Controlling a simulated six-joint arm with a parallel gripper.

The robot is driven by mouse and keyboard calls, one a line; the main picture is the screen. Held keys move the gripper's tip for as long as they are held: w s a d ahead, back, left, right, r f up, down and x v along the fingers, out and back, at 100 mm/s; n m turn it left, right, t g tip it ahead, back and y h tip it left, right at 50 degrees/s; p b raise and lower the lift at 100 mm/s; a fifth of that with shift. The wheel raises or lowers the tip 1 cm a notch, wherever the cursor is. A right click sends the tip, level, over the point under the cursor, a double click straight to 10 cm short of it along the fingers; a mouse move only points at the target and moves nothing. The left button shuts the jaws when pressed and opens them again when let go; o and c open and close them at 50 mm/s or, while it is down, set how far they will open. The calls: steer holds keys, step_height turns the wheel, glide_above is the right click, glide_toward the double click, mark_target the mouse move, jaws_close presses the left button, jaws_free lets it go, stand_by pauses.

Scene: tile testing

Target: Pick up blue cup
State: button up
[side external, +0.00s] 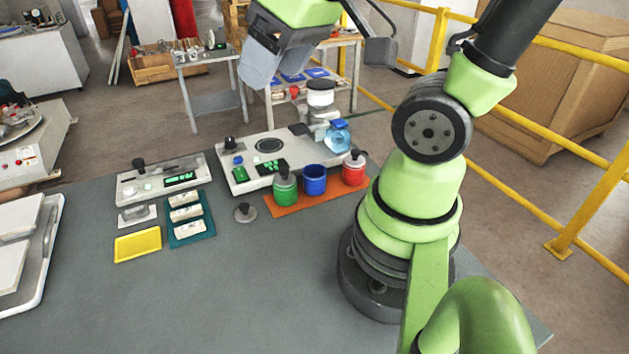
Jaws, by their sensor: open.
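The blue cup (315,180) stands upright on an orange mat (290,208) at the back of the grey table. It has no lid, and its open top shows. A green cup (286,190) with a dark-knobbed lid stands to its left, and a red cup (354,170) with a dark-knobbed lid to its right. My gripper (257,70) is open, high at the top of the picture, well above and to the left of the blue cup. It is apart from all the cups, and nothing shows between its fingers.
A white testing device (236,180) with a blue-capped bottle (339,138) stands behind the cups. A smaller device (160,182), a teal tray of tiles (187,232), a yellow tray (138,245) and a loose knobbed lid (245,213) lie to the left. The front of the table is clear.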

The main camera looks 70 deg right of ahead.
steer(key=w+d+f+n+g+h, duration=0.1)
steer(key=w+d+f+n+g, duration=0.15)
steer(key=d+f, duration=0.25)
steer(key=n+g, duration=0.3)
steer(key=n, duration=0.3)
glide_toward(317, 179)
steer(key=w+d+f, duration=0.1)
steer(key=w+d, duration=0.1)
steer(key=d, duration=0.1)
steer(key=shift+y, duration=0.3)
steer(key=f, duration=0.4)
steer(key=shift+s+a+f, duration=0.1)
steer(key=shift+s+f, duration=0.1)
steer(key=shift+s, duration=0.15)
steer(key=shift+s+f, duration=0.2)
steer(key=shift+f, duration=3.05)
steer(key=c, duration=0.8)
steer(key=shift+o, duration=0.2)
